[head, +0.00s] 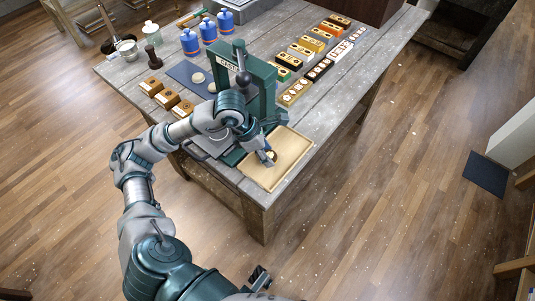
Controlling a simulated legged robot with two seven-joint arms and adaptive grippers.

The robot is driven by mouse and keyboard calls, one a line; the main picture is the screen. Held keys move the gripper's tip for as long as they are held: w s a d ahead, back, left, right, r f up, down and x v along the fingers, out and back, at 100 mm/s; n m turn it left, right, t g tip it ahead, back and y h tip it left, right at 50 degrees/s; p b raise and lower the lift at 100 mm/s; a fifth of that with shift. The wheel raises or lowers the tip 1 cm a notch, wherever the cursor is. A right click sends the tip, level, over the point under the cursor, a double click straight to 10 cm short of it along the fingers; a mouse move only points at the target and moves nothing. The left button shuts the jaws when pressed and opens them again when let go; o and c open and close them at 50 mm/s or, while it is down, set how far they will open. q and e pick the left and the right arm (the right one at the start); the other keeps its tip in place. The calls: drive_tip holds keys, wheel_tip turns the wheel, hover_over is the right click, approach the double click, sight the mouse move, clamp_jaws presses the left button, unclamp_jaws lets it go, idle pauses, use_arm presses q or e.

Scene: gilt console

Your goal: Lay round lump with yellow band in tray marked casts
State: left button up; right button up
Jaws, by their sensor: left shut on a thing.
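My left gripper (268,157) is over the shallow tan tray (279,175) at the table's near right corner. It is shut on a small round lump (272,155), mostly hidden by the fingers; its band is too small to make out. The lump is low over the tray floor; I cannot tell whether it touches it. Any marking on the tray is not readable. A dark piece at the bottom edge looks like my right gripper (260,278), away from the table, its jaws unclear.
A green press (262,80) with a small label stands just behind the tray. Pale round lumps (198,77) lie on a dark mat. Blue jars (208,31), wooden blocks (165,98) and rows of patterned boxes (300,52) fill the grey table (340,85).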

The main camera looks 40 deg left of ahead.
use_arm(q)
drive_tip(key=shift+a+f, duration=0.3)
drive_tip(key=shift+f, duration=0.35)
drive_tip(key=shift+d+r, duration=0.1)
drive_tip(key=shift+d, duration=0.1)
drive_tip(key=o, duration=1)
drive_tip(key=shift+d, duration=0.25)
drive_tip(key=shift+c, duration=0.2)
drive_tip(key=shift+o, duration=1.1)
drive_tip(key=shift+d+r, duration=0.1)
drive_tip(key=shift+d, duration=0.4)
drive_tip(key=shift+a+r, duration=0.2)
drive_tip(key=shift+a, duration=0.15)
drive_tip(key=v, duration=0.2)
drive_tip(key=a+p+v, duration=0.1)
drive_tip(key=v, duration=0.1)
drive_tip(key=shift+r, duration=0.15)
drive_tip(key=p+v, duration=0.1)
drive_tip(key=v, duration=0.6)
use_arm(e)
drive_tip(key=x, duration=0.5)
drive_tip(key=shift+a+f, duration=0.1)
drive_tip(key=shift+f, duration=0.25)
use_arm(q)
drive_tip(key=shift+s+d, duration=0.1)
drive_tip(key=shift+d, duration=0.05)
